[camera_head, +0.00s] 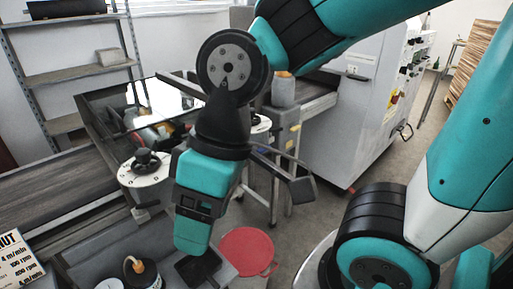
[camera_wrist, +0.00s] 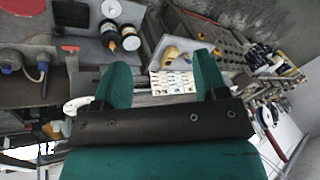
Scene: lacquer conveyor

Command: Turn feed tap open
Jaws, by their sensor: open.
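I cannot pick out the feed tap for certain. In the wrist view a small red handle-like part (camera_wrist: 70,48) shows at the left, beside a blue fitting (camera_wrist: 42,72); I cannot tell whether either belongs to the tap. My gripper (camera_wrist: 164,75) has its two teal fingers apart, with nothing held between them. White labelled card (camera_wrist: 172,82) shows beyond the gap. In the head view my gripper (camera_head: 193,245) points down in front of the conveyor, above the grey surface with a black tray, and its fingertips are hard to make out.
A red round lid (camera_head: 248,252) lies right of the black tray (camera_head: 198,270). A black-labelled bottle (camera_head: 142,272) stands at lower left. A grey machine cabinet (camera_head: 345,120) stands behind.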

